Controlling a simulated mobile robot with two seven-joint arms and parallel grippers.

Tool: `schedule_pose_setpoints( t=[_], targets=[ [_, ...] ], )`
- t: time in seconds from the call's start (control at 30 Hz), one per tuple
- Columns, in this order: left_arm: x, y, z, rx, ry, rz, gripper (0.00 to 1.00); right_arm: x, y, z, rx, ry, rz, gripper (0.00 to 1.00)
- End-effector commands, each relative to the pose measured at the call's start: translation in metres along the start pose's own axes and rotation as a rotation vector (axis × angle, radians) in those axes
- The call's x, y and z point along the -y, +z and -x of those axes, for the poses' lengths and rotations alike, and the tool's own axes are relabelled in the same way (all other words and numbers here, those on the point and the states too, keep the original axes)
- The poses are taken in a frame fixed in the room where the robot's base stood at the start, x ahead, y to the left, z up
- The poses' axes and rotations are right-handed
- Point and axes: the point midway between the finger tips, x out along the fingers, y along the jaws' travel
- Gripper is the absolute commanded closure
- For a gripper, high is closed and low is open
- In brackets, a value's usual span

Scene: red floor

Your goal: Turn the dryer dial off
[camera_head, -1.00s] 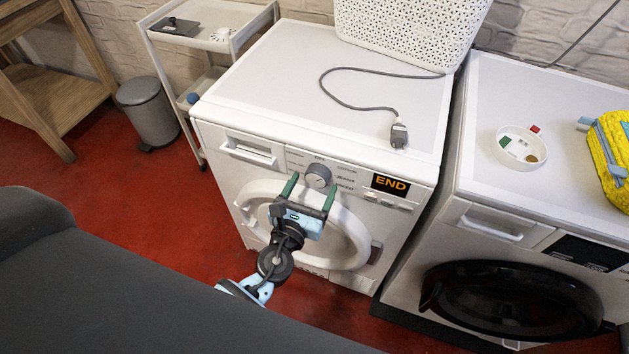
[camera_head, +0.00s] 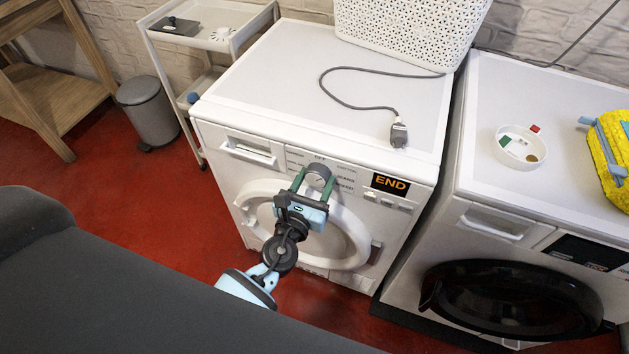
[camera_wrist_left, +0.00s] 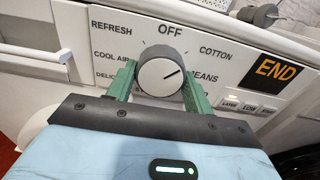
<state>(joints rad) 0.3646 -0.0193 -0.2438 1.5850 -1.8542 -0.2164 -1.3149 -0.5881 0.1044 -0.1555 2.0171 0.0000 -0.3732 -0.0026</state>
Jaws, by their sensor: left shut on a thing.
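The dryer (camera_head: 300,110) is the white machine with a round door and a display (camera_head: 390,184) reading END. Its grey dial (camera_wrist_left: 160,72) sits on the front panel, with OFF printed above it and REFRESH, COOL AIR, COTTON and JEANS around it. The dark mark on the dial points up and right, between COTTON and JEANS. My left gripper (camera_head: 313,180) is at the dial with its green fingers shut on either side of it. In the left wrist view the fingers (camera_wrist_left: 158,84) flank the dial's lower half. My right gripper is not in view.
A second machine (camera_head: 545,120) with a black door stands right of the dryer. A grey cable (camera_head: 350,103) and a white basket (camera_head: 408,30) lie on the dryer. A grey bin (camera_head: 150,112) and white trolley (camera_head: 212,25) stand to the left.

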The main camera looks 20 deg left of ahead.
Motion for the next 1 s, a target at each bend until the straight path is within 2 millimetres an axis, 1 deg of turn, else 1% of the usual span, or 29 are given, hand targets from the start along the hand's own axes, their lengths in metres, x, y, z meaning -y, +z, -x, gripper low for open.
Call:
schedule_pose_setpoints(
  t=[0.17,0.37,0.7,1.0],
  targets=[
    [0.000,-0.001,0.000,0.000,0.000,0.039,0.71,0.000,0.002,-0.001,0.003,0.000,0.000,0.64],
    [0.000,-0.002,0.000,-0.001,0.000,0.149,0.71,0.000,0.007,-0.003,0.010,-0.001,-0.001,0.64],
    [0.001,-0.002,0.000,-0.001,-0.001,0.439,0.71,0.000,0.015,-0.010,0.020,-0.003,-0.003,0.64],
    [0.002,-0.001,0.000,-0.001,0.000,0.656,0.71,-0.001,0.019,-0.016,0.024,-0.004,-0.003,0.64]
  ],
)
